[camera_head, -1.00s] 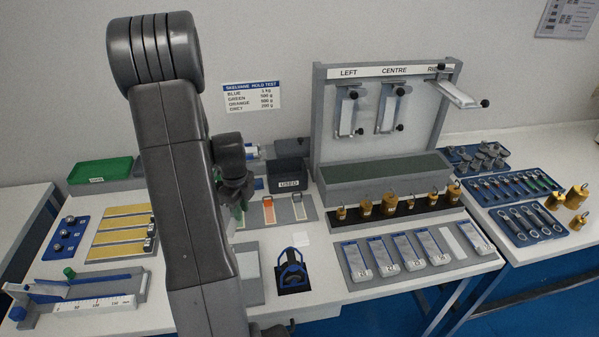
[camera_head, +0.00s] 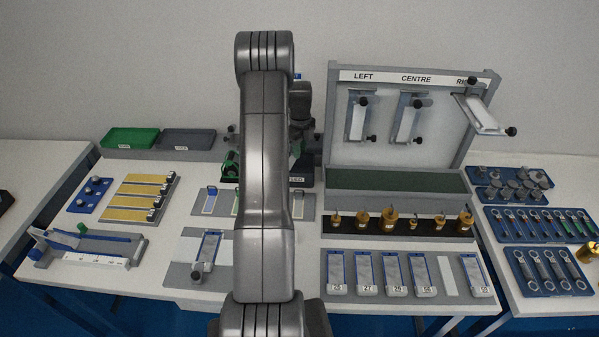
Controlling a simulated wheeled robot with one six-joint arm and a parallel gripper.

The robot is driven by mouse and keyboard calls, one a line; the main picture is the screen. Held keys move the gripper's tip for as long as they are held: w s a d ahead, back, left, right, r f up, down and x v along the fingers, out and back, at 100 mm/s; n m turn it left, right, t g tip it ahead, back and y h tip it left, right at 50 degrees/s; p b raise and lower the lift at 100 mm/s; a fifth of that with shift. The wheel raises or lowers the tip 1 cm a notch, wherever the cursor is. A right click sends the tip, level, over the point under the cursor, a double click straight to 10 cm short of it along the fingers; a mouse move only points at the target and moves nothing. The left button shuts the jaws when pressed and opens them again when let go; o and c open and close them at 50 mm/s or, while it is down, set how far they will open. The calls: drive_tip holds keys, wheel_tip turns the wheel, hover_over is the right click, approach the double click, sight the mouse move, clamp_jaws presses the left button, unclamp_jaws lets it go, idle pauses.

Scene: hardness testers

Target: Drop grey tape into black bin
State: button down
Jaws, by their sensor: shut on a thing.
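The black bin (camera_head: 297,181), marked USED, stands on the table behind my arm, and my arm covers most of it. My gripper (camera_head: 299,150) is just above the bin in the picture, pointing down, partly hidden by my own arm. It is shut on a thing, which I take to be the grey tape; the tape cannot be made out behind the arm. I cannot tell whether the gripper is directly over the bin's opening.
A test rack (camera_head: 395,110) with hanging strips stands right of the bin, with brass weights (camera_head: 390,222) in front. A green tray (camera_head: 131,138) and a grey tray (camera_head: 187,140) are at the back left. A green roll (camera_head: 231,160) is left of the bin.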

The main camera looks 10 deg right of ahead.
sight(300, 160)
drive_tip(key=shift+s+f+b, duration=0.1)
drive_tip(key=shift+f+b, duration=0.6)
drive_tip(key=shift+f, duration=1.95)
drive_tip(key=c, duration=1.1)
unclamp_jaws()
drive_tip(key=shift+r, duration=0.1)
wheel_tip(300, 160, up, 14)
drive_tip(key=b, duration=0.3)
